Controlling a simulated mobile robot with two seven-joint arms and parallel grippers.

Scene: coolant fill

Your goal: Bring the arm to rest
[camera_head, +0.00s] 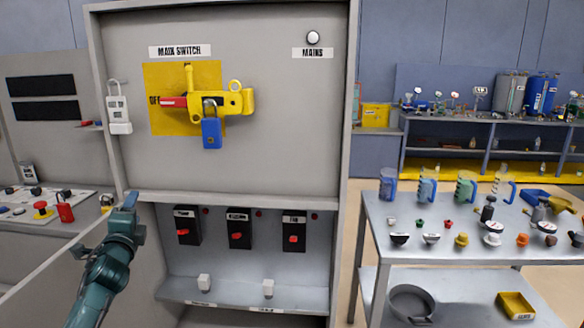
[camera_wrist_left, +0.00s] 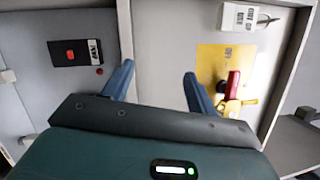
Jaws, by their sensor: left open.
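My left gripper (camera_head: 128,203) is at the lower left of the cabinet front in the head view, with its arm coming up from the bottom left. In the left wrist view its two blue fingers (camera_wrist_left: 158,88) stand wide apart with nothing between them. The main switch (camera_head: 190,98) on its yellow plate has a red handle beside the word OFF. A yellow lockout hasp (camera_head: 235,100) and a blue padlock (camera_head: 211,133) hang on it. In the wrist view the red handle (camera_wrist_left: 233,84) shows right of the fingers. My right gripper is not in view.
Below the switch panel, a recess holds black boxes with red switches (camera_head: 239,228). A white lockout tag (camera_head: 118,110) hangs on the cabinet's left edge. A metal table (camera_head: 460,250) with jugs and caps stands at right. A bench with buttons (camera_head: 50,222) is at left.

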